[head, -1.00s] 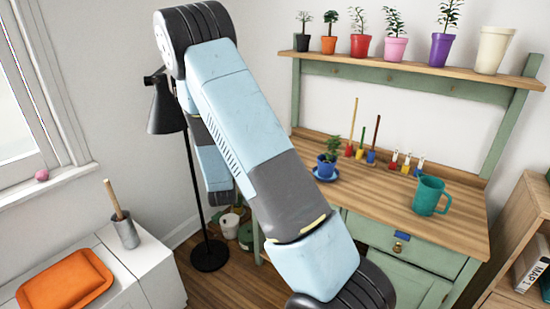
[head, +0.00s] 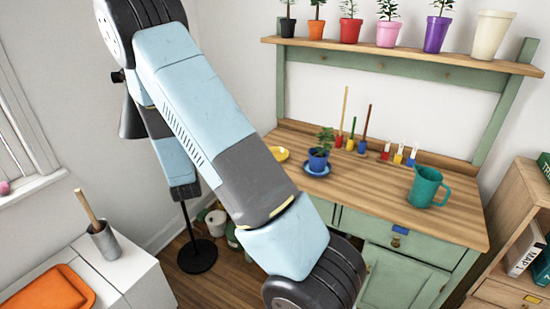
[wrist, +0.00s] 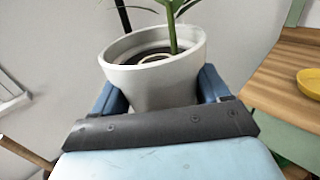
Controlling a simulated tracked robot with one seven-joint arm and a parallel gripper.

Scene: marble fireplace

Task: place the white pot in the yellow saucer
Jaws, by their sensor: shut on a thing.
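The white pot (wrist: 155,75) with a green plant is in my gripper (wrist: 160,92) in the wrist view. The gripper's blue fingers are shut on its two sides, and the pot looks roughly upright. The yellow saucer (wrist: 310,82) lies on the wooden bench to the right of the held pot, cut by the picture's edge. In the head view the yellow saucer (head: 281,154) shows at the bench's left end, partly hidden behind my arm. The gripper and the white pot are hidden in the head view.
A blue pot (head: 318,160) with a plant stands in a blue saucer (head: 317,171) beside the yellow saucer. A teal jug (head: 425,187) and small tools stand farther right on the bench (head: 370,190). Several pots line the shelf (head: 400,63) above. A black lamp stands left.

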